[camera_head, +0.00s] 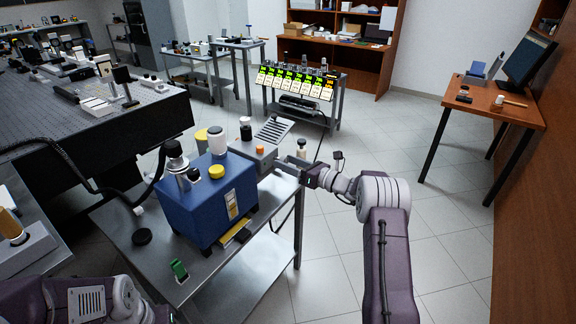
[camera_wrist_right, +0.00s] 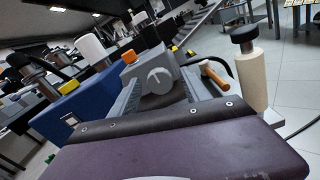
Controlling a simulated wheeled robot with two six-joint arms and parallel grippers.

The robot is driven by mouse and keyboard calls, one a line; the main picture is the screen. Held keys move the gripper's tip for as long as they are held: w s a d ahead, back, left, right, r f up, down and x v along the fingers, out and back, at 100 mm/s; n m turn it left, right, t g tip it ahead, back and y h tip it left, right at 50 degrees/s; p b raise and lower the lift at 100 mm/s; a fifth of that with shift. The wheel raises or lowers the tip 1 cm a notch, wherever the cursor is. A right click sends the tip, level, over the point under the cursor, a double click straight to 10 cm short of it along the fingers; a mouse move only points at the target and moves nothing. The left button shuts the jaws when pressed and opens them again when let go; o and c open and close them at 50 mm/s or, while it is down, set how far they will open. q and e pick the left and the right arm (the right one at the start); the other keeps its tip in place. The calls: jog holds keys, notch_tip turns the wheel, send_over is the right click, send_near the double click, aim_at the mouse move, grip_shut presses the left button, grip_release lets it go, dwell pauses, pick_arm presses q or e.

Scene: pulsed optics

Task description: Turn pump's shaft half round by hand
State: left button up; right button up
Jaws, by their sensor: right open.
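The pump (camera_head: 205,195) is a blue box with a grey motor housing (camera_head: 252,153) on its right end. It stands on a metal bench; the blue body also shows in the right wrist view (camera_wrist_right: 85,108). A round grey slotted disc (camera_wrist_right: 159,78), apparently the shaft end, faces the right wrist camera. My right gripper (camera_head: 286,167) is open beside that end. In the wrist view its fingers (camera_wrist_right: 160,90) extend toward the housing on either side of the disc, with nothing visibly held. Contact cannot be told. My left arm shows at the lower left, its gripper out of view.
An orange cap (camera_wrist_right: 128,57) tops the housing. A beige cylinder with a black knob (camera_wrist_right: 250,75) and an orange-handled part (camera_wrist_right: 214,76) are close to my right gripper. A black cap (camera_head: 142,237) and green item (camera_head: 179,269) lie on the bench (camera_head: 115,218).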

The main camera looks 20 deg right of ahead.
grip_shut()
jog(key=shift+f+n+b, duration=0.15)
jog(key=shift+n+b, duration=15.55)
jog(key=shift+n, duration=2.1)
jog(key=shift+a, duration=0.1)
